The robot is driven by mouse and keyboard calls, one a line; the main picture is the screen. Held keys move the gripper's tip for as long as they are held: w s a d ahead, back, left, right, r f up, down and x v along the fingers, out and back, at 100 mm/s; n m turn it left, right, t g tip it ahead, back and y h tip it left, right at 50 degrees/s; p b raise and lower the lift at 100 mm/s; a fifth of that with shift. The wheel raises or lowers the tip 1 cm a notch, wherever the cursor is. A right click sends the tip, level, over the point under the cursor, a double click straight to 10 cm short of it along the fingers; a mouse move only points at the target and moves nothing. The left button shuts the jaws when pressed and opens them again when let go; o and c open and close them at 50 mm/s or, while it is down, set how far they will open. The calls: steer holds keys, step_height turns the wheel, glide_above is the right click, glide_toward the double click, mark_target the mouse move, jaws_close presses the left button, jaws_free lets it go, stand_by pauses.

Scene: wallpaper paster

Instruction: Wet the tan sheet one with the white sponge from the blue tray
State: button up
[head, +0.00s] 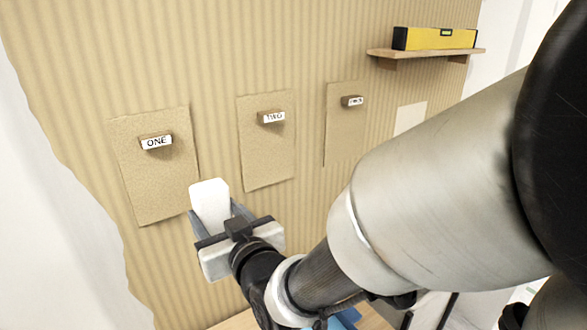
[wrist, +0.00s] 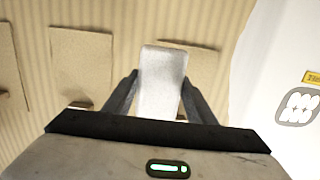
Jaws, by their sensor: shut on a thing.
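Tan sheet one (head: 160,190) hangs on the striped wall at the left of the head view, under a small block labelled ONE (head: 156,142). My gripper (head: 214,213) is shut on the white sponge (head: 209,196), with the sponge sticking out past the fingers. In the head view the sponge shows by the sheet's lower right edge; I cannot tell whether it touches. In the wrist view the sponge (wrist: 162,75) overlaps a tan sheet (wrist: 201,65) behind it. A blue thing (head: 345,318), perhaps the blue tray, is mostly hidden behind my arm.
Tan sheets with blocks TWO (head: 265,155) and a third (head: 343,130) hang farther right. A wooden shelf (head: 425,53) holds a yellow level (head: 440,38). A pale rectangle (head: 410,117) is on the wall beneath it. My arm hides the lower right.

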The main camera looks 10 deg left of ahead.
steer(key=shift+f+b, duration=0.15)
steer(key=shift+b, duration=0.35)
steer(key=b+x, duration=0.2)
steer(key=x, duration=0.4)
steer(key=shift+w+a+r, duration=0.15)
steer(key=shift+r, duration=0.35)
steer(key=shift+x, duration=1.3)
stand_by(2.1)
steer(key=shift+r, duration=0.15)
stand_by(0.3)
steer(key=shift+s+a, duration=0.95)
steer(key=shift+a, duration=0.1)
steer(key=shift+s+a, duration=0.85)
steer(key=shift+a, duration=0.15)
steer(key=shift+s+a, duration=0.85)
steer(key=shift+a, duration=0.2)
steer(key=shift+s+a, duration=0.6)
steer(key=shift+a, duration=0.2)
steer(key=shift+s+a, duration=0.65)
steer(key=shift+a, duration=0.15)
